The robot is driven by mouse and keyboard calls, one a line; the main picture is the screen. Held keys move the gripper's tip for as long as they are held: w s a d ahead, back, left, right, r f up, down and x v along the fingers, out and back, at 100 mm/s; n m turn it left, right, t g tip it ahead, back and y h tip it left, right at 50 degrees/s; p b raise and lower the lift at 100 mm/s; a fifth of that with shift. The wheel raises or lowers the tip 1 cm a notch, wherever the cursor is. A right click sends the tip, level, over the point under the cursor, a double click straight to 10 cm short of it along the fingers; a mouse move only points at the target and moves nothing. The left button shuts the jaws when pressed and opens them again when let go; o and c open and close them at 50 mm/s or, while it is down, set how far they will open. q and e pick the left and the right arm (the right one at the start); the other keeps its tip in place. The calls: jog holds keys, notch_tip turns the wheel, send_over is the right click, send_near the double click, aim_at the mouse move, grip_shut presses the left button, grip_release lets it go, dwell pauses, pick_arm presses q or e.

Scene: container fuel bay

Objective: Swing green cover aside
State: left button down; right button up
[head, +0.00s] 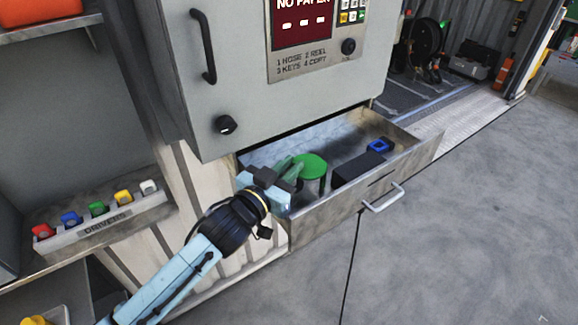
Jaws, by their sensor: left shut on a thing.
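The green cover (313,165) is a round flat disc inside the open drawer (405,160), with a darker post under it. My left gripper (287,171) reaches into the drawer from the left and is shut on the green cover at its left side. The gripper's fingers hide the part of the cover that they hold. What lies under the cover cannot be made out. My right gripper is out of view.
In the drawer stands a dark box (358,168) with a blue ring (378,145) behind it. The grey cabinet (270,110) overhangs the drawer's back. A drivers rack (95,222) with coloured pieces is at left. The floor to the right is clear.

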pick_arm(q)
jog(key=c, duration=1.4)
grip_release()
jog(key=shift+o, duration=0.2)
jog(key=b+v, duration=0.1)
jog(key=v, duration=1.2)
jog(key=shift+s+a, duration=0.15)
